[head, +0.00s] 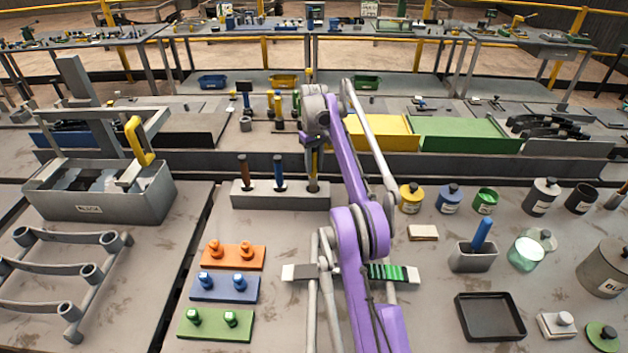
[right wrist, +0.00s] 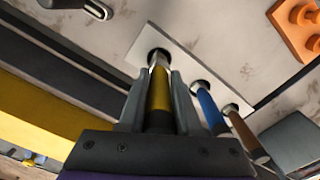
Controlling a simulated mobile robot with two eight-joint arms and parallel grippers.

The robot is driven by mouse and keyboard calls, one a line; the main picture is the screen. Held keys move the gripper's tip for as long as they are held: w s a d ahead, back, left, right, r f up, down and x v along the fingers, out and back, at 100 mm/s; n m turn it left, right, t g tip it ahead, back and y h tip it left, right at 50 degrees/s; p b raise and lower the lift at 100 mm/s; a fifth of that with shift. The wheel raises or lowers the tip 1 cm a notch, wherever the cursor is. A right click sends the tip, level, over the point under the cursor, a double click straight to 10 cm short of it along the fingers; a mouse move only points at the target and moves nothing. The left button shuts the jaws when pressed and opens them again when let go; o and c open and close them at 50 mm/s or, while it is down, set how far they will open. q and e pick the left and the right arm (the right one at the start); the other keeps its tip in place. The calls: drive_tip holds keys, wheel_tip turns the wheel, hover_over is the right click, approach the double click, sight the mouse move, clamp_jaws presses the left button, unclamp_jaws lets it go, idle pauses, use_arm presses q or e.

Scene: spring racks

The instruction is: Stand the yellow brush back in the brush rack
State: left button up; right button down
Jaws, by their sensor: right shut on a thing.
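The brush rack (head: 246,201) is a long grey block in the middle of the head view; it shows pale in the right wrist view (right wrist: 143,45). A brown brush (head: 243,170) and a blue brush (head: 278,168) stand upright in it. My right gripper (head: 315,145) is shut on the yellow brush (right wrist: 160,88), above the rack's right-hand hole. The brush's metal lower end is at the mouth of that hole; how deep it sits I cannot tell. My arm partly hides the brush in the head view. My left gripper is not in view.
Orange (head: 234,257), blue and green peg plates lie in front of the rack. A grey bin (head: 150,200) stands at the left. Several jars and a grey cup (head: 472,258) with a blue stick stand at the right. A black tray (head: 490,316) lies front right.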

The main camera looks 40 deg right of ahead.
sight(314, 177)
drive_tip(key=shift+f, duration=0.55)
wheel_tip(314, 177, down, 3)
drive_tip(key=shift+w+f+b, duration=0.15)
drive_tip(key=shift+b, duration=0.3)
drive_tip(key=c, duration=1)
unclamp_jaws()
drive_tip(key=shift+f, duration=0.1)
drive_tip(key=o, duration=0.4)
